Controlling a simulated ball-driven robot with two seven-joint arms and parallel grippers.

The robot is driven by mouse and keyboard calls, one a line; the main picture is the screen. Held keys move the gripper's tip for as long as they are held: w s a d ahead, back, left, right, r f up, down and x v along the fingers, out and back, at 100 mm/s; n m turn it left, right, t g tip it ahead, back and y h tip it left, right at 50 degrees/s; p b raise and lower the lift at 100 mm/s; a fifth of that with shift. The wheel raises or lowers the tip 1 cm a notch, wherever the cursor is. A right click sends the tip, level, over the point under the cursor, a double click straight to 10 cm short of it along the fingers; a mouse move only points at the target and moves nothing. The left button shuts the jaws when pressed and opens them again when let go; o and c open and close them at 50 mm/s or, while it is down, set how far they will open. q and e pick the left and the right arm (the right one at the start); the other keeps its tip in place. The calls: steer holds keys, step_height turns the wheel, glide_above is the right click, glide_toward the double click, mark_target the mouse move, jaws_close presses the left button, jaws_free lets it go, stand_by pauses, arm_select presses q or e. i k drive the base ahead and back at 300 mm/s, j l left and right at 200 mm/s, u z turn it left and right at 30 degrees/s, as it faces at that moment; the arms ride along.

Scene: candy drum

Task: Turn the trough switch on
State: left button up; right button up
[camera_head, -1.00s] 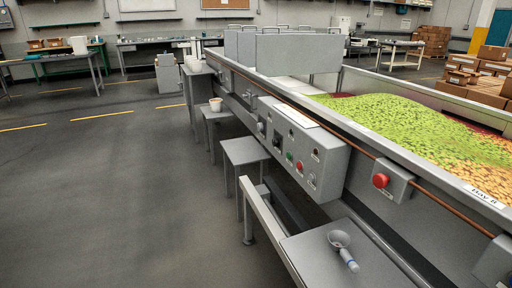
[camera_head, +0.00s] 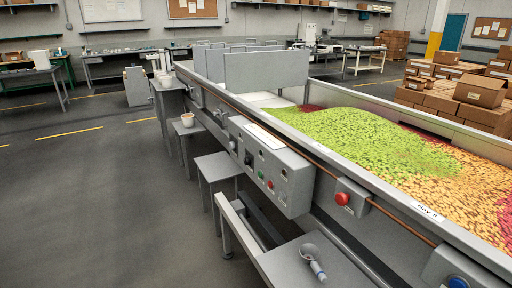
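A grey control box (camera_head: 293,186) is fixed to the side of a long trough (camera_head: 345,178). It carries a dark knob (camera_head: 248,158), a green button (camera_head: 260,174), a red button (camera_head: 270,184) and small labelled controls. The labels are too small to read, so I cannot tell which control is the trough switch. A separate red button (camera_head: 343,198) sits on a small box to the right. A blue button (camera_head: 457,282) shows at the bottom right edge. Neither of my grippers is in view.
The trough holds green, orange and red candy. A low grey table (camera_head: 300,262) with a funnel-like scoop (camera_head: 310,257) stands in front of it. A grey stool (camera_head: 216,166) and a smaller stand with a cup (camera_head: 187,120) line its side. The floor at left is clear.

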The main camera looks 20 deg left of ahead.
mark_target(232, 146)
steer(key=i+j+z, duration=0.45)
steer(key=j, duration=0.25)
steer(key=i+j+z, duration=0.25)
steer(key=i+j, duration=0.05)
steer(key=j, duration=0.1)
